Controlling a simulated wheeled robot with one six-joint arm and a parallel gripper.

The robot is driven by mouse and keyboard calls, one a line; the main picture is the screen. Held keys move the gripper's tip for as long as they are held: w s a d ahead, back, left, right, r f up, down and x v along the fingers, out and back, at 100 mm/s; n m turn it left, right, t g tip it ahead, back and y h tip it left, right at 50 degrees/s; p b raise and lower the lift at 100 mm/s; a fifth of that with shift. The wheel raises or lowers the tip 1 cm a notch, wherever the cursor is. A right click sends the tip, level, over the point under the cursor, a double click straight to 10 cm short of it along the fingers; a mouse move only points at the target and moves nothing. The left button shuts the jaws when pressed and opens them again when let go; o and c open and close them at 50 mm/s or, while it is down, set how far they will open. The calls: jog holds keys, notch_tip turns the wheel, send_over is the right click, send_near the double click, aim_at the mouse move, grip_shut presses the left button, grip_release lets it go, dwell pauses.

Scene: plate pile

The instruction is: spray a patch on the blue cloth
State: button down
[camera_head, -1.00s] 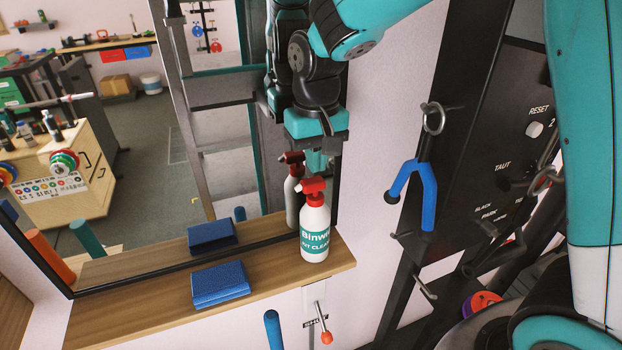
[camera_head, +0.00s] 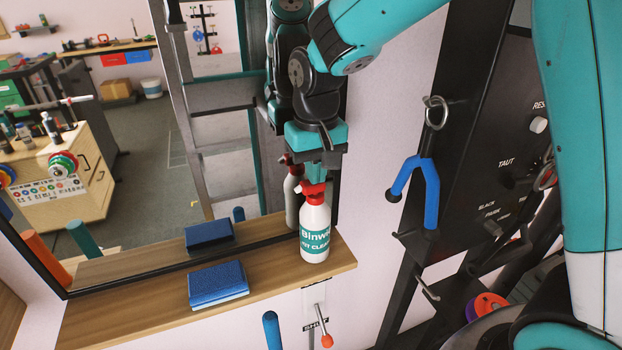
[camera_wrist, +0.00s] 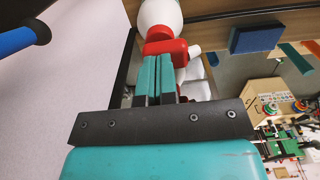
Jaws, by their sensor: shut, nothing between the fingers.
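A white spray bottle (camera_head: 315,236) with a teal label and a red spray head (camera_head: 313,192) stands upright at the right end of the wooden shelf. My gripper (camera_head: 320,178) is just above it, pointing down, its teal fingers shut with nothing between them. The fingertips overlap the top of the red head; I cannot tell whether they touch. In the wrist view, the closed fingers (camera_wrist: 154,60) end at the red head (camera_wrist: 166,47), with the white bottle (camera_wrist: 160,12) beyond. The folded blue cloth (camera_head: 218,282) lies on the shelf, left of the bottle.
A mirror behind the shelf (camera_head: 275,273) reflects the bottle, the cloth, my arm and the room. A blue hook (camera_head: 430,195) on a black rack stands to the right. A red-tipped lever (camera_head: 325,338) and a blue rod (camera_head: 272,328) are below the shelf. Bare shelf separates cloth and bottle.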

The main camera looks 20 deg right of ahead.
dwell(0.3)
jog(key=shift+r+p, duration=1.65)
jog(key=shift+p, duration=0.05)
jog(key=shift+f, duration=0.3)
jog(key=shift+f+b, duration=1.15)
jog(key=shift+f, duration=0.4)
jog(key=shift+r, duration=0.2)
jog(key=shift+r+p, duration=1.65)
jog(key=shift+p, duration=0.05)
